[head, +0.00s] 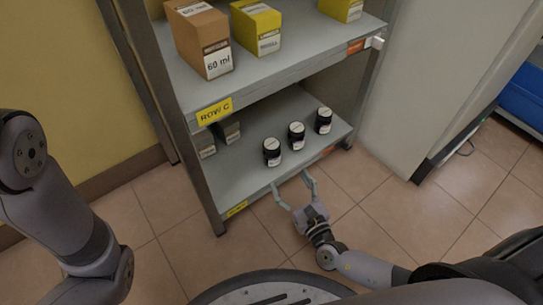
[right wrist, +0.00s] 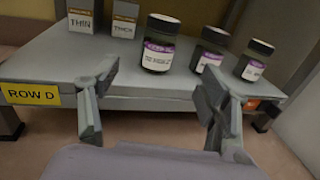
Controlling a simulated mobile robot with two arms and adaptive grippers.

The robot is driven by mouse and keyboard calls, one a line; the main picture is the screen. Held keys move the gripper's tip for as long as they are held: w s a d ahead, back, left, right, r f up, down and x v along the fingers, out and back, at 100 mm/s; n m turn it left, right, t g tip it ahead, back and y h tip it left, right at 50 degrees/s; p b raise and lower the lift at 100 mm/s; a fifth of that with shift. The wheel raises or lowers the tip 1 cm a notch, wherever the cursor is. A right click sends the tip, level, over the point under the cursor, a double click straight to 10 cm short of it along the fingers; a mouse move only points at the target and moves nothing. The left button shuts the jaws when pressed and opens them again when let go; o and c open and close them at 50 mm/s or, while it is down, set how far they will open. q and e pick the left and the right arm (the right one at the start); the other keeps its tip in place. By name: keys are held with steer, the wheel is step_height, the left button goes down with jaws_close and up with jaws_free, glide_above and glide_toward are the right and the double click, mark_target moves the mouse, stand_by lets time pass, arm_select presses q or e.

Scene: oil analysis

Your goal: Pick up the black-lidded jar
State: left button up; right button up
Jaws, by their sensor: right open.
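Three dark jars with black lids stand upright in a row on the lower shelf. The nearest jar (head: 271,151) is at the left of the row, the middle jar (head: 296,135) is behind it, and the far jar (head: 323,120) is at the right. In the right wrist view the nearest jar (right wrist: 159,44) shows a purple and white label and stands beyond the gap between my fingers. My right gripper (head: 293,187) is open and empty just in front of the shelf's front edge, apart from the jars. My left arm shows at the left, but its gripper is out of view.
The lower shelf (head: 235,180) carries a yellow ROW D label (right wrist: 31,94). Two small grey boxes (head: 229,130) stand left of the jars. The upper shelf (head: 200,88), with orange and yellow boxes, overhangs the back. A pale cabinet (head: 430,80) stands to the right.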

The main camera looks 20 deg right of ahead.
mark_target(276, 157)
steer(key=w, duration=0.2)
steer(key=w+b, duration=0.1)
steer(key=w, duration=0.2)
steer(key=w+a+b, duration=0.1)
steer(key=w, duration=0.1)
steer(key=shift+w, duration=0.4)
steer(key=w+b, duration=0.1)
steer(key=w, duration=0.1)
steer(key=w+b, duration=0.1)
steer(key=w, duration=0.1)
steer(key=shift+w+a, duration=0.1)
steer(key=shift+a, duration=0.3)
steer(key=shift+w+r+b, duration=0.1)
steer(key=shift+w+b, duration=0.2)
steer(key=shift+w, duration=0.1)
steer(key=c, duration=1.4)
steer(key=shift+r, duration=0.15)
